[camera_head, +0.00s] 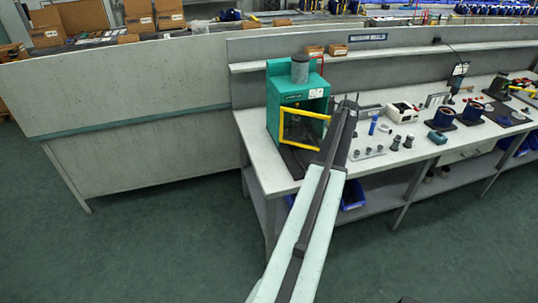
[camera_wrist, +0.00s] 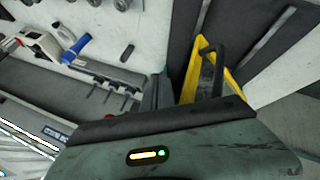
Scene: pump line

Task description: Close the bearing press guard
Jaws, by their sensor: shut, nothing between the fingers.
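The bearing press (camera_head: 286,82) is a teal box with a grey cylinder on top, at the left end of the bench. Its yellow-framed guard (camera_head: 304,111) is at the front and looks swung out at an angle; I cannot tell how far. My gripper (camera_head: 350,102) is just right of the guard in the head view, with its fingers hard to make out. In the wrist view, my gripper (camera_wrist: 155,92) is shut and empty, left of the guard's yellow frame (camera_wrist: 191,72) and its black handle (camera_wrist: 219,65). Contact with them cannot be told.
The bench (camera_head: 262,165) holds a grey fixture plate (camera_head: 367,154), a blue cylinder (camera_head: 373,126), a white box (camera_head: 401,112) and blue-black pump parts (camera_head: 441,119) to the right. A tall grey panel (camera_head: 130,90) stands left. The floor in front is clear.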

